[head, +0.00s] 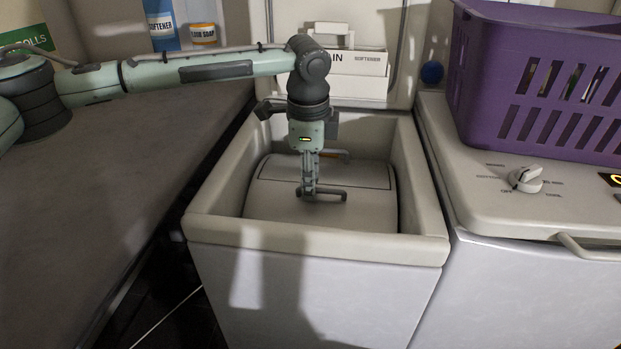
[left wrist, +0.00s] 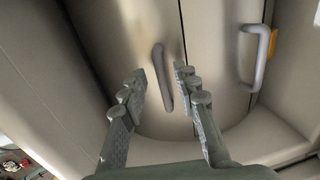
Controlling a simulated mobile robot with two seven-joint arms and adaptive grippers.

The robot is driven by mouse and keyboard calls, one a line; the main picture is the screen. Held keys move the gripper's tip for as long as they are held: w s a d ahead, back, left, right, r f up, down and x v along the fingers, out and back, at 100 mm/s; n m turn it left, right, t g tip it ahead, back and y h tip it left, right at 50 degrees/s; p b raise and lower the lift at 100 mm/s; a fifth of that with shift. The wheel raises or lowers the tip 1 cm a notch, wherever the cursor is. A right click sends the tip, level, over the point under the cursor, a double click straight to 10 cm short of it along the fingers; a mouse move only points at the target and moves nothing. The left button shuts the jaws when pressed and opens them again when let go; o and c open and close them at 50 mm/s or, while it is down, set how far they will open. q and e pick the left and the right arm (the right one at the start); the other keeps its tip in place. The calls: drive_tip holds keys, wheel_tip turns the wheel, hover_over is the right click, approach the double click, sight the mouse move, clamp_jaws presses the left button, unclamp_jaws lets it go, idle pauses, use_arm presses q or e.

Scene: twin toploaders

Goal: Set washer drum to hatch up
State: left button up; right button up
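The washer drum (head: 270,206) sits in the open top of the left machine (head: 320,243). It is a pale rounded drum with a seam around a panel. A grey bar handle (left wrist: 162,80) on the drum lies between the fingers of my left gripper (left wrist: 160,78) in the left wrist view. My left gripper (head: 309,188) points down into the opening, with its fingers apart. I cannot tell whether the fingers touch the handle. A second grey handle (left wrist: 262,58) with an orange piece (left wrist: 272,45) beside it shows at right in the wrist view. My right gripper is not in view.
The tub's raised rim (head: 230,232) surrounds the drum. A second machine with a white knob (head: 526,179) stands at right, bearing a purple basket (head: 500,85). A dark grey counter (head: 120,190) is at left.

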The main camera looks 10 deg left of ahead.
use_arm(q)
drive_tip(key=shift+f, duration=0.15)
drive_tip(key=shift+c, duration=0.6)
clamp_jaws()
